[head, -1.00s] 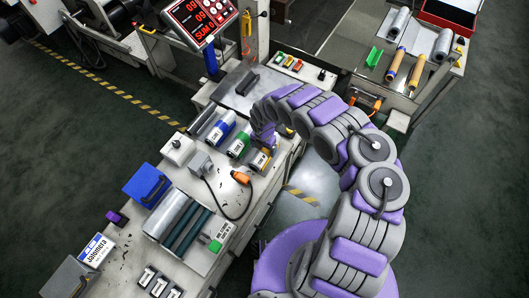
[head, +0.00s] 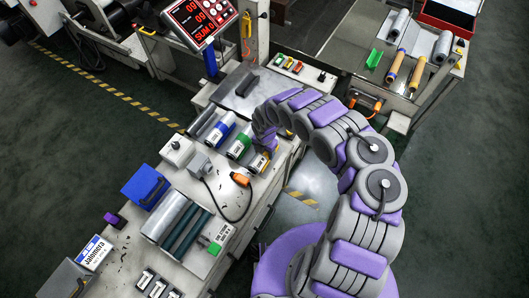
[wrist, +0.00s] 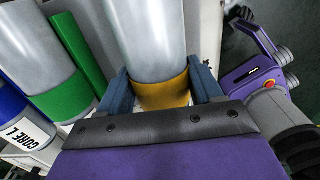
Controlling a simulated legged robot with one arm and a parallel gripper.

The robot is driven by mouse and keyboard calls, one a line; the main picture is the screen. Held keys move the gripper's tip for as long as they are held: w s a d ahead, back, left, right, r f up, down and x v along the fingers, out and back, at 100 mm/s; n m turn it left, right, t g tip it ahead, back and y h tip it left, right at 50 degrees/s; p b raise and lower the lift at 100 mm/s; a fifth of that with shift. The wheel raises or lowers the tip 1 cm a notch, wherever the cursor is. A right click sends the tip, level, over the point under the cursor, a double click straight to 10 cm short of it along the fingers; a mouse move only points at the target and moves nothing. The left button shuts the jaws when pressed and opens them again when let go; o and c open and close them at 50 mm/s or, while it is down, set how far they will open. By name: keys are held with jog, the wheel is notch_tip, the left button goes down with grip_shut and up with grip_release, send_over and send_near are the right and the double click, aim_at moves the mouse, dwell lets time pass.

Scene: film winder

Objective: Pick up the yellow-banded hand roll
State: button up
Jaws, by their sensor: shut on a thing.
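The yellow-banded hand roll (wrist: 162,94) is a clear grey roll with a yellow band at its near end. In the wrist view my gripper (wrist: 163,88) has its two dark blue fingers on either side of the yellow band, shut on it. In the head view the yellow-banded roll (head: 259,163) lies at the bench's right edge, with my purple gripper (head: 265,146) over it and hiding part of it. I cannot tell whether the roll is clear of the bench.
A green-banded roll (head: 238,147) and a blue-banded roll (head: 218,134) lie to its left. An orange-handled tool (head: 241,179) with a cable lies in front.

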jog(key=shift+w+d, duration=0.1)
jog(key=shift+d, duration=0.1)
jog(key=shift+c, duration=0.7)
jog(key=shift+a, duration=0.1)
jog(key=shift+a+r+p, duration=0.1)
jog(key=shift+r+p, duration=0.2)
jog(key=shift+r, duration=0.3)
notch_tip(320, 180, up, 9)
jog(key=p, duration=0.4)
jog(key=shift+f, duration=0.15)
